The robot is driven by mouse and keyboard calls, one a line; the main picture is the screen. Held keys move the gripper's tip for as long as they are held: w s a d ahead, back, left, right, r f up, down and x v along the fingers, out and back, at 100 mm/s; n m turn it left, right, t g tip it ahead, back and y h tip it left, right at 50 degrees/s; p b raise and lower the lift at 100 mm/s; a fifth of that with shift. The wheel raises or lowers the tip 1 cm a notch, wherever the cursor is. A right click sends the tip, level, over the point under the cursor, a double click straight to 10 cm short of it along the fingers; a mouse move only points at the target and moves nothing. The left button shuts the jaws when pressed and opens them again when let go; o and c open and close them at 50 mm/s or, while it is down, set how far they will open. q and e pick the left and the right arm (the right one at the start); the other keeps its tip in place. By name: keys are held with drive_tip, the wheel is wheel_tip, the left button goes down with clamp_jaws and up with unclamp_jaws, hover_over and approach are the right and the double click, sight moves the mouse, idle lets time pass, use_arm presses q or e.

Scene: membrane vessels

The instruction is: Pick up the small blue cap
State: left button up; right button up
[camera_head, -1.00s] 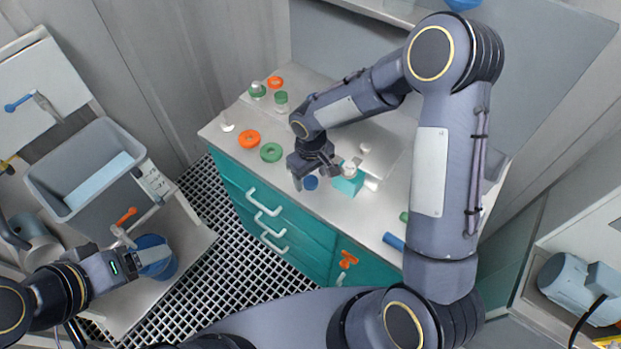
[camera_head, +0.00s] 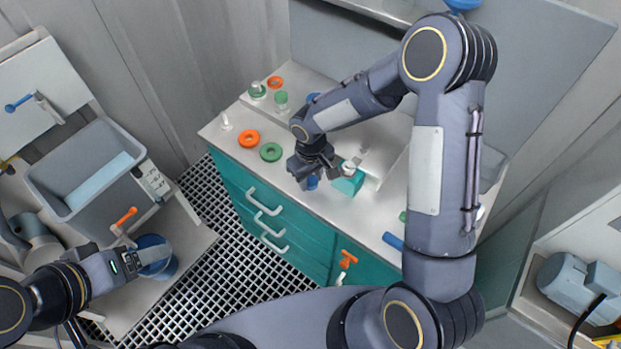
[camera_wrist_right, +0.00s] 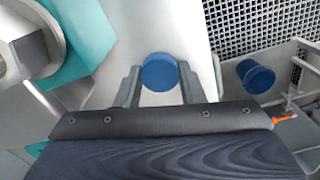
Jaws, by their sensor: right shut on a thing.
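The small blue cap (camera_wrist_right: 160,72) is round and shows between the two fingertips in the right wrist view. It also shows in the head view (camera_head: 312,182), under the gripper near the front edge of the white countertop. My right gripper (camera_wrist_right: 159,84) is shut on the cap, with one finger at each side. In the head view my right gripper (camera_head: 308,176) partly hides the cap; whether it is clear of the counter I cannot tell. My left gripper (camera_head: 142,258) is far left at a blue container (camera_head: 160,268); its finger opening is unclear.
A teal block (camera_head: 347,183) with a metal piece on it stands close right of the right gripper. Orange (camera_head: 248,138) and green (camera_head: 271,152) rings lie left on the counter. A blue cylinder (camera_head: 393,241) lies at the right front. A grey bin (camera_head: 85,170) stands far left.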

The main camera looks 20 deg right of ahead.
drive_tip(key=shift+r, duration=0.65)
drive_tip(key=s+a+r+b, duration=0.4)
drive_tip(key=s+a+r, duration=0.1)
drive_tip(key=a+r, duration=0.6)
drive_tip(key=shift+s+a+r, duration=0.2)
drive_tip(key=shift+a+r, duration=0.1)
drive_tip(key=shift+a, duration=0.7)
